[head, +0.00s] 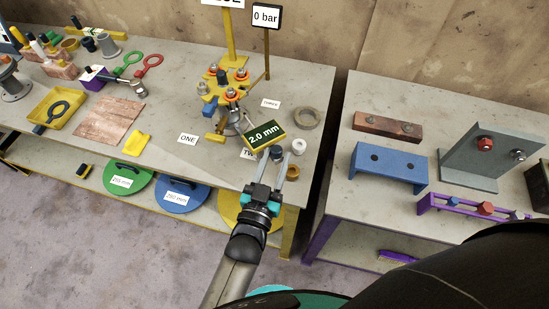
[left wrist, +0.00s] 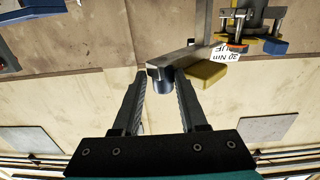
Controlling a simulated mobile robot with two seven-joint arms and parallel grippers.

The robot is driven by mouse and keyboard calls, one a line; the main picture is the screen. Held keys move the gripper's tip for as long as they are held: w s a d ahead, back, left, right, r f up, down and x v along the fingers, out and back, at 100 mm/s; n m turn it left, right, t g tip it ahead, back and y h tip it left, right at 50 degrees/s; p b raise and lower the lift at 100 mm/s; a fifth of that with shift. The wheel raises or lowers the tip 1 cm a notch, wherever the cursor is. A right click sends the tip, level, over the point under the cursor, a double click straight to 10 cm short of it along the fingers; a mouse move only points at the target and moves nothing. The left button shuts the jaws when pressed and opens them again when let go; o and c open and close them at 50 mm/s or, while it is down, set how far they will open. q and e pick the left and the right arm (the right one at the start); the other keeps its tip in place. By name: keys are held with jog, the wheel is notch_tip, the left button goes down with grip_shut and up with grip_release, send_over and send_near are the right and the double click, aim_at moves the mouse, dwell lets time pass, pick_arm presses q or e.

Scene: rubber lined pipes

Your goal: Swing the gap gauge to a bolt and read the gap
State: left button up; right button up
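The gap gauge (head: 264,137) is a yellow-edged block whose dark face reads 2.0 mm, beside the yellow flange (head: 226,82) with several bolts on orange-red rings. Labels ONE (head: 188,139) and THREE (head: 271,103) lie around it; a third, partly hidden, shows "TW". My left gripper (head: 283,158) is just in front of the gauge, its fingers apart. In the left wrist view, a dark round knob (left wrist: 163,84) under the end of a grey bar (left wrist: 188,57) shows between the fingertips; contact is unclear. A yellow block (left wrist: 207,74) is beside the bar. My right gripper is out of view.
A sign (head: 266,16) reads 0 bar on a post behind the flange. A grey ring (head: 307,118) and a white roll (head: 298,146) lie right of the gauge. A gap separates this bench from the right bench, which holds a blue block (head: 388,168).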

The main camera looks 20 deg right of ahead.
pick_arm(q)
jog(key=shift+o, duration=0.8)
jog(key=shift+a, duration=0.1)
jog(key=shift+w, duration=0.1)
jog(key=shift+a+r, duration=0.1)
jog(key=shift+a, duration=0.1)
jog(key=v, duration=1.5)
jog(key=shift+s, duration=0.25)
